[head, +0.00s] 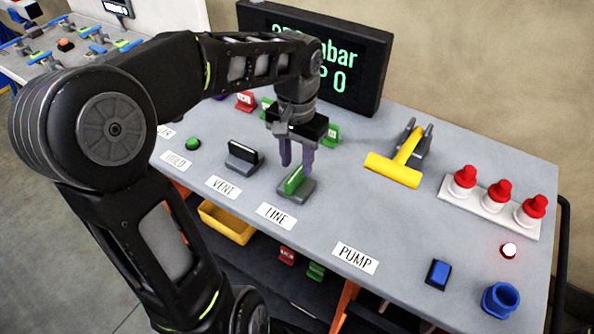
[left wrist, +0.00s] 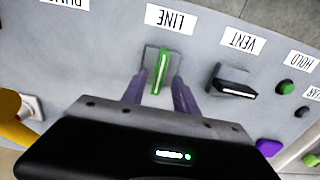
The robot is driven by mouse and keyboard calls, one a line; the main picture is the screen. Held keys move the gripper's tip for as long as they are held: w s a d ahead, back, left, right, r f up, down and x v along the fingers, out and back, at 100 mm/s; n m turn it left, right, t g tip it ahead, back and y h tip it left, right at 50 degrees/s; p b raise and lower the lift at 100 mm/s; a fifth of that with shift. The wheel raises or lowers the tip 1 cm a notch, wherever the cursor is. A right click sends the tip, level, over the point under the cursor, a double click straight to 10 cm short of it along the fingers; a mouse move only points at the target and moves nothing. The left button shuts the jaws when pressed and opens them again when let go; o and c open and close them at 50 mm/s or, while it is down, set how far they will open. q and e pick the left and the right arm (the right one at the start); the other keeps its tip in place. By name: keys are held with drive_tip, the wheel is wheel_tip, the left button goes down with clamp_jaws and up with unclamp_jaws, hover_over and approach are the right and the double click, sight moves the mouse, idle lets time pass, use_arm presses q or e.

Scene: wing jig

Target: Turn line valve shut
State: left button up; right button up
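The line valve has a green handle (head: 293,180) on a grey base, behind the LINE label (head: 276,216). In the left wrist view the green handle (left wrist: 160,72) points toward the LINE label (left wrist: 171,19). My left gripper (head: 297,165) is over the valve, fingers pointing down. In the left wrist view my left gripper (left wrist: 158,80) has its fingers apart, one on each side of the handle, with a gap visible on both sides. My right gripper is not in view.
The vent valve with a black handle (head: 243,154) stands left of the line valve. A yellow lever (head: 398,166) is to the right. Red-capped switches (head: 497,195), a blue rocker switch (head: 438,273) and a blue socket (head: 500,299) are farther right. A display (head: 320,55) stands behind.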

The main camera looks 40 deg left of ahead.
sight(297, 173)
use_arm(q)
wheel_tip(297, 173, down, 4)
drive_tip(key=shift+f, duration=0.15)
drive_tip(key=shift+c, duration=0.4)
clamp_jaws()
